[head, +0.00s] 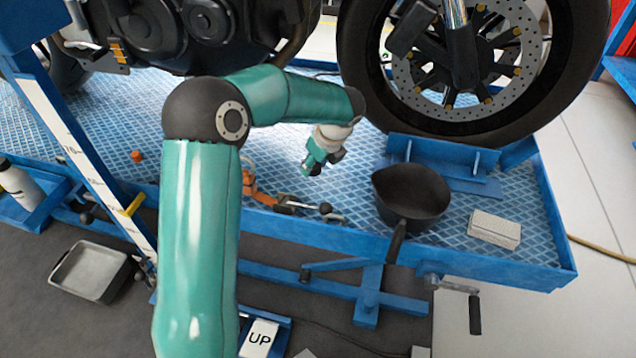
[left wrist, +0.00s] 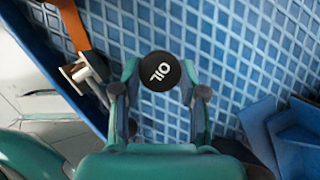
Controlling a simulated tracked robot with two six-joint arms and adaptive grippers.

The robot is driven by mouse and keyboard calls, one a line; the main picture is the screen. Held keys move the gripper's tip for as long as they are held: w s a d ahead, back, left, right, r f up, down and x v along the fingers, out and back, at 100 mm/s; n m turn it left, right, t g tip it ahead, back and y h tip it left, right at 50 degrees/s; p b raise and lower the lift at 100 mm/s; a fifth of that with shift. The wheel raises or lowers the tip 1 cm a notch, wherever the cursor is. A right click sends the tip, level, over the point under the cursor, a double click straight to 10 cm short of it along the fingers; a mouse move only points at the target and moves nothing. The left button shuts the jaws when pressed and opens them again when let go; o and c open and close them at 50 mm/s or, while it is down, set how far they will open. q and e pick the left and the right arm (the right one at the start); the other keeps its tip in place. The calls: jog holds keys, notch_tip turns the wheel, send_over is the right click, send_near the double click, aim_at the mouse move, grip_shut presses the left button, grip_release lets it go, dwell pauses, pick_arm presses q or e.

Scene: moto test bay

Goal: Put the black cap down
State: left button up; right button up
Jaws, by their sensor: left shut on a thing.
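In the head view my left gripper (head: 316,166) is over the blue patterned platform (head: 370,160), left of the black pan. The cap is hard to make out there, small and dark by the fingertips. I cannot tell the exact height of the cap above the platform. My right gripper does not show.
A black pan (head: 411,192) and a pale block (head: 494,229) stand on the platform at the right. An orange strap with a metal buckle (head: 285,204) lies near the front edge. The motorcycle wheel (head: 480,80) rises behind. Some platform around the gripper is bare.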

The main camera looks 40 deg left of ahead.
aim_at(318, 174)
pick_arm(q)
notch_tip(318, 174, down, 5)
jog(key=shift+f+b, duration=0.2)
jog(key=shift+b, duration=0.7)
jog(key=shift+r, duration=0.1)
jog(key=o, duration=0.9)
jog(key=shift+o, duration=0.2)
jog(key=p+v, duration=0.4)
jog(key=v, duration=0.8)
